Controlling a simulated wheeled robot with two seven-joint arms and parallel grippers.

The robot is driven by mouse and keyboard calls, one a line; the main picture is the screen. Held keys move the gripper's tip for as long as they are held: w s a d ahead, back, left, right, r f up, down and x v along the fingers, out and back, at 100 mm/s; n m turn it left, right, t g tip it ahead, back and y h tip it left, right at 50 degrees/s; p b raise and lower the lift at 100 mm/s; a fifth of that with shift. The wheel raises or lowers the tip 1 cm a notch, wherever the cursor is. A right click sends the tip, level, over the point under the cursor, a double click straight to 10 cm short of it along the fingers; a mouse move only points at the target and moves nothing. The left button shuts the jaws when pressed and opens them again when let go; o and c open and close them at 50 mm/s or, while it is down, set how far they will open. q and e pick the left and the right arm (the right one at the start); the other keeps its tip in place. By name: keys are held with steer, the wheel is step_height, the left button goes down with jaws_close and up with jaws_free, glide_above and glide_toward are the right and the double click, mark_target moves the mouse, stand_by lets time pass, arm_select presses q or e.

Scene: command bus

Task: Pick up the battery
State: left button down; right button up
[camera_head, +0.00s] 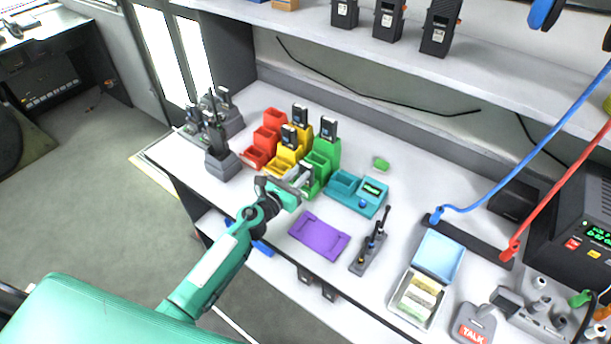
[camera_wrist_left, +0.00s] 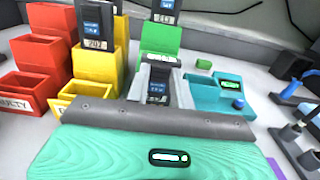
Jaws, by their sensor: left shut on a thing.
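My left gripper (camera_head: 303,178) reaches in from the lower left to the front of the green stepped bin (camera_head: 318,163). In the left wrist view its pale fingers (camera_wrist_left: 160,84) are shut on a dark battery (camera_wrist_left: 157,97) with a small blue screen. The battery is upright at the front of the green bin (camera_wrist_left: 160,36); its lower part is hidden by the gripper's body, so I cannot tell whether it touches the bin. Other batteries stand in the yellow bin (camera_head: 288,136) and at the back of the green bin (camera_head: 328,127). My right gripper is not in view.
Red bins (camera_head: 268,136) stand left of the yellow one. A teal tester (camera_head: 371,190) is close on the right. A purple tray (camera_head: 319,237) and a grey holder with dark tools (camera_head: 369,253) lie nearer the front edge. A shelf (camera_head: 400,55) overhangs the back.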

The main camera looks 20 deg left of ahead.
arm_select(q)
steer(key=shift+r, duration=0.1)
steer(key=shift+r+p, duration=0.45)
step_height(320, 180, up, 19)
steer(key=p, duration=1.1)
steer(key=shift+f, duration=0.1)
